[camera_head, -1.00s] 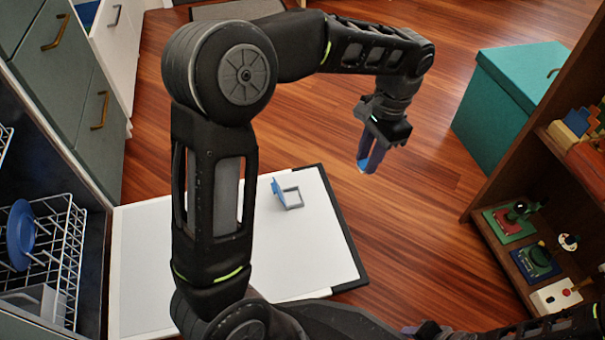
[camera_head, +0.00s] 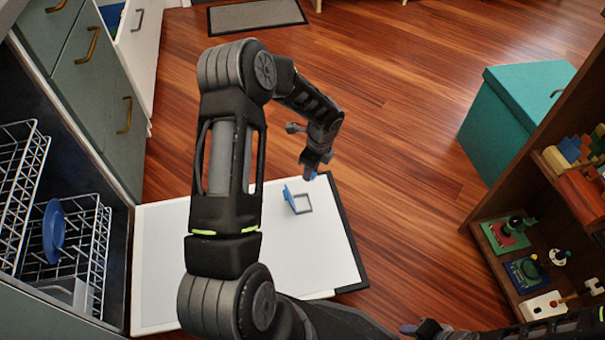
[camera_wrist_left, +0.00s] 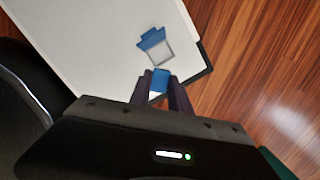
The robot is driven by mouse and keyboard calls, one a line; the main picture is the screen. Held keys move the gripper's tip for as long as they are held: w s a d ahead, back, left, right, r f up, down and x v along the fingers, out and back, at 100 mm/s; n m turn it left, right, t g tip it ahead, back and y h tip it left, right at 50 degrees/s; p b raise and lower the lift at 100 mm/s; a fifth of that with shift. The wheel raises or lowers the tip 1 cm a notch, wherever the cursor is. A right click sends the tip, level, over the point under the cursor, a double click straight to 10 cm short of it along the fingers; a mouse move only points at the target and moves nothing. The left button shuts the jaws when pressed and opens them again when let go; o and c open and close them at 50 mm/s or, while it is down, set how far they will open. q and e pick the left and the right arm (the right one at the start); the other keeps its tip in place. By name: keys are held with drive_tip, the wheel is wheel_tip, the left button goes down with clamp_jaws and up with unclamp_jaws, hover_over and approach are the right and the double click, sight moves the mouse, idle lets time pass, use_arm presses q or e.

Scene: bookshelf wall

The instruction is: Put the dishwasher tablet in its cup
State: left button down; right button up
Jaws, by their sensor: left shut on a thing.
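The white door (camera_head: 240,285) has a dark edge on its right. Wire racks with a blue plate (camera_head: 53,232) stand at the left. A teal box (camera_head: 515,115) and a wooden shelf with toys (camera_head: 520,255) stand at the right. The floor between is clear.

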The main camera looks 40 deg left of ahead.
use_arm(q)
wheel_tip(320, 180, down, 10)
drive_tip(key=a+m+t, duration=0.1)
drive_tip(key=a+m, duration=0.1)
drive_tip(key=m, duration=0.6)
drive_tip(key=shift+s+a+r, duration=0.15)
drive_tip(key=shift+a+r, duration=0.05)
drive_tip(key=shift+a, duration=0.2)
use_arm(e)
drive_tip(key=shift+s+d+r, duration=0.15)
drive_tip(key=shift+r, duration=0.25)
use_arm(q)
drive_tip(key=shift+f, duration=0.15)
use_arm(e)
drive_tip(key=shift+f, duration=0.15)
